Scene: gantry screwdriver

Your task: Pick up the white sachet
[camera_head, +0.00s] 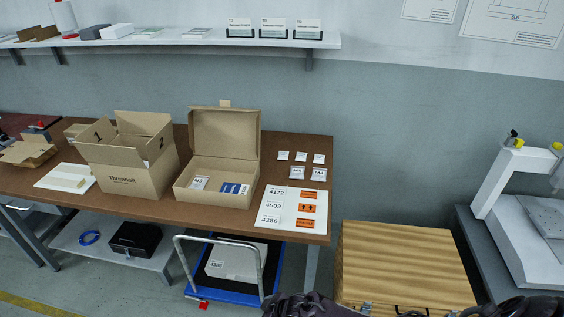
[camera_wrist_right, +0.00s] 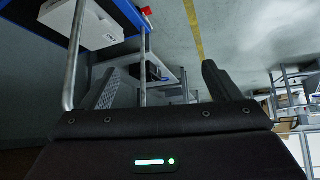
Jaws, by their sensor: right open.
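Several small white sachets lie on the brown table, right of the open box: a back row of three with its middle one (camera_head: 301,157), and two larger ones with printed labels in front, left (camera_head: 297,172) and right (camera_head: 318,174). Another white labelled sachet (camera_head: 199,183) lies inside the open cardboard box (camera_head: 222,146), beside a blue packet (camera_head: 235,189). I cannot tell which sachet the task means. My right gripper (camera_wrist_right: 160,85) is open and empty in the wrist view, its fingers wide apart, with no sachet near. My left gripper is not in view.
A taller open carton (camera_head: 130,178) stands left of the box. A label sheet (camera_head: 270,221) lies at the table's right end. Below are a blue trolley (camera_head: 216,292) with a metal handle and a wooden crate (camera_head: 403,260). A wall shelf (camera_head: 180,38) hangs above.

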